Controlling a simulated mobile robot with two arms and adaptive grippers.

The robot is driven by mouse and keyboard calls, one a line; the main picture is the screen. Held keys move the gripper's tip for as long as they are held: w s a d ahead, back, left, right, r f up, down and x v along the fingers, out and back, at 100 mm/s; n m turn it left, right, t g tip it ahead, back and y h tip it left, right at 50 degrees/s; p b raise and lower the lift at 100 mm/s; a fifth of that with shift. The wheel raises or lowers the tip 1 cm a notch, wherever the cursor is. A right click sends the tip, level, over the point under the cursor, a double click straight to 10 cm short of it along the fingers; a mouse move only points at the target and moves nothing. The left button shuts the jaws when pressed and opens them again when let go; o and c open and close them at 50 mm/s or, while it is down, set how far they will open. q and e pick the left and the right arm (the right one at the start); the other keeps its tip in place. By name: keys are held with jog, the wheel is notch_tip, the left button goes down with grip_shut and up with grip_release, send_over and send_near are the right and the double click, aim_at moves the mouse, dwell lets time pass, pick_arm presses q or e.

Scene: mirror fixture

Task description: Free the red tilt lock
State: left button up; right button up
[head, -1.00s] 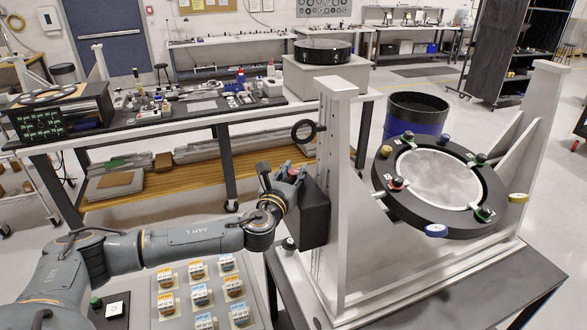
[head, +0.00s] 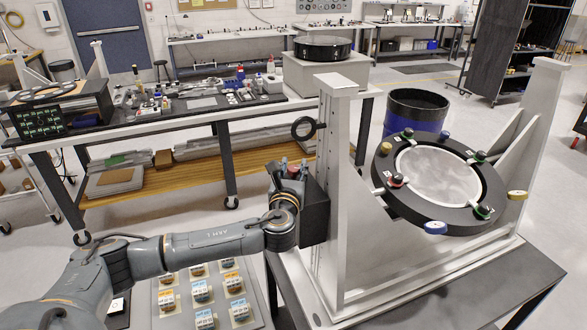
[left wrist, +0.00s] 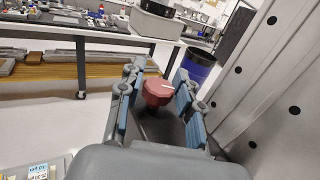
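The red tilt lock (head: 292,174) is a red knob on a black box (head: 315,212) at the left post of the mirror fixture. My right gripper is not in view.
The left post (head: 334,190) stands close to the right of my gripper, with a black ring handle (head: 304,128) above. A panel of orange and blue labelled blocks (head: 203,290) lies below my arm. A cluttered workbench (head: 150,122) stands behind.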

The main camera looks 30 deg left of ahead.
pick_arm(q)
jog(key=shift+o, duration=1)
jog(key=shift+s+f, duration=0.1)
jog(key=shift+s, duration=0.05)
jog(key=v, duration=1.1)
jog(key=shift+s, duration=0.35)
jog(key=shift+d, duration=0.1)
